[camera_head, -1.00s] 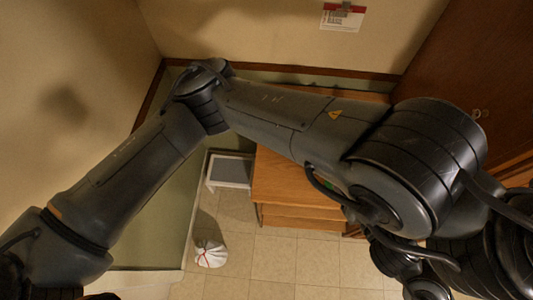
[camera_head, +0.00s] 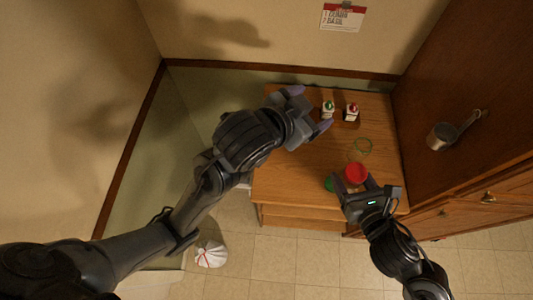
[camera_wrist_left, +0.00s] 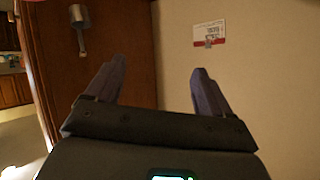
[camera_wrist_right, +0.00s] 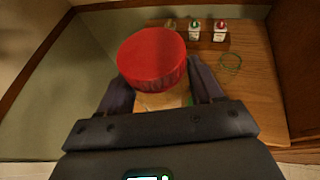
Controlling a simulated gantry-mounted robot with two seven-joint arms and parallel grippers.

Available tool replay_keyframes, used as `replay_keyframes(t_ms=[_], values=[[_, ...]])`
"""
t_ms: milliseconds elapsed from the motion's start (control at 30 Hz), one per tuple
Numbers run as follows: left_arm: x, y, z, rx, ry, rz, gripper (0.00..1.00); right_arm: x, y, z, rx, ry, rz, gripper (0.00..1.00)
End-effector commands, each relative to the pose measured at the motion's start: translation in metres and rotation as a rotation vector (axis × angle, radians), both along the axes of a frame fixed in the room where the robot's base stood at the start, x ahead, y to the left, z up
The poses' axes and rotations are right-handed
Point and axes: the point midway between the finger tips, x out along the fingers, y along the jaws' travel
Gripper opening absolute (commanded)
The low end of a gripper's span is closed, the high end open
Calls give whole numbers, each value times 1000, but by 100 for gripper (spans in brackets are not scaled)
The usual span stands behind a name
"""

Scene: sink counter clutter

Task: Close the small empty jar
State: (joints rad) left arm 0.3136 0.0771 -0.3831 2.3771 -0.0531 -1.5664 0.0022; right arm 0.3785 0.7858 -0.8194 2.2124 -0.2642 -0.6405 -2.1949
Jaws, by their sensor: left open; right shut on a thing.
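My right gripper (camera_head: 355,184) is shut on a container with a red round top (camera_head: 356,173) at the table's front right. In the right wrist view the red top (camera_wrist_right: 152,58) sits above a pale, see-through body (camera_wrist_right: 163,100) between the fingers. I cannot tell whether this is the small empty jar, nor see inside it. A thin green ring (camera_head: 363,146) shows on the table behind it, perhaps a rim or band. A green thing (camera_head: 329,184) is partly hidden beside the right gripper. My left gripper (camera_head: 309,108) is open and empty above the table's back left.
The wooden table (camera_head: 290,180) has a clear left half. Small white containers with a green top (camera_head: 328,107) and a red top (camera_head: 351,109) stand at the back. A metal ladle or pan (camera_head: 442,136) hangs on the right cabinet. A white bag (camera_head: 211,254) lies on the floor.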

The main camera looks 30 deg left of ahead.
Motion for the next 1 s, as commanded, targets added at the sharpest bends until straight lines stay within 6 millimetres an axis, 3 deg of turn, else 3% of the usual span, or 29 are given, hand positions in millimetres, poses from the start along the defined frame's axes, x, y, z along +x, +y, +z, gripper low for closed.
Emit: replay_keyframes(t_ms=[33, 300, 600, 800, 1000], values=[[-8, 15, -25, -19, 62, 35, 82, 0, 0, 1, 1, -1, 0, 0], [-61, 80, -133, -58, 316, 194, 82, 0, 0, 1, 1, -1, 0, 0], [-145, 121, -235, -13, 590, 290, 82, 0, 0, 1, 1, -1, 0, 0], [-191, 123, -273, 12, 716, 296, 82, 0, 0, 1, 1, -1, 0, 0], [-213, 123, -288, 21, 773, 295, 82, 0, 0, 1, 1, -1, 0, 0]])
